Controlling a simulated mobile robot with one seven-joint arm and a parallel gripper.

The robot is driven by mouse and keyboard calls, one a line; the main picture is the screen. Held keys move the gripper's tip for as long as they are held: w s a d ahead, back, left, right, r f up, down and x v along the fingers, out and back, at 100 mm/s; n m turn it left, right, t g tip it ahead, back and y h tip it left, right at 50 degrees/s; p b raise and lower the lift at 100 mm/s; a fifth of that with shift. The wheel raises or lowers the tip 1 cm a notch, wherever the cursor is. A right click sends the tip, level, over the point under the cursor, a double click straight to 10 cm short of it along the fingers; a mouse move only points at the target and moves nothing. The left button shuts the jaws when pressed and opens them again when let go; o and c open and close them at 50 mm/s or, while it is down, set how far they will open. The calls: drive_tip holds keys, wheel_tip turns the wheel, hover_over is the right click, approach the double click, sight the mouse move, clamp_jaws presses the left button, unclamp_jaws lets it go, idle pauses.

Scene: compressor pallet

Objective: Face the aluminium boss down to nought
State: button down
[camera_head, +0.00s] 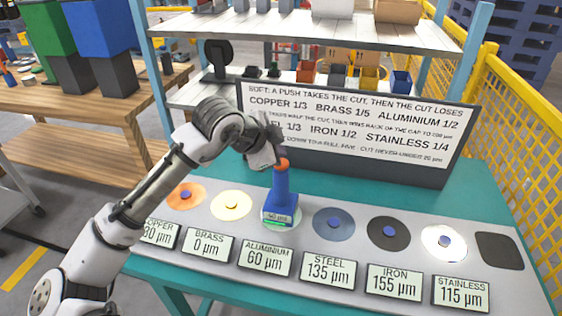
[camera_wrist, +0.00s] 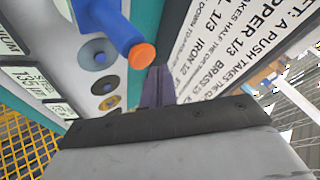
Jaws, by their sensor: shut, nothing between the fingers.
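A blue facing tool (camera_head: 281,196) with an orange top stands upright over the third disc, behind the aluminium card (camera_head: 266,257), which reads 60 µm. A small display on the tool's base is too small to read surely. The tool hides the aluminium boss; only a greenish disc edge (camera_head: 293,224) shows. My gripper (camera_head: 276,152) is shut and empty, just above and behind the orange top. In the wrist view, the shut fingers (camera_wrist: 157,88) are beside the tool's orange end (camera_wrist: 142,56); I cannot tell whether they touch it.
Cards read brass 0, steel 135, iron 155, stainless 115. A dark pad (camera_head: 499,250) is bare. A sign board (camera_head: 350,130) stands close behind; shelves are beyond.

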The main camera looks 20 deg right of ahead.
drive_tip(key=shift+f+b, duration=0.3)
drive_tip(key=shift+f, duration=0.15)
drive_tip(key=shift+f+b, duration=0.5)
drive_tip(key=shift+f, duration=0.2)
idle(0.9)
drive_tip(key=shift+r, duration=0.1)
drive_tip(key=shift+r+p, duration=0.9)
drive_tip(key=shift+r, duration=0.15)
wheel_tip(320, 180, up, 5)
drive_tip(key=p, duration=0.4)
idle(1.0)
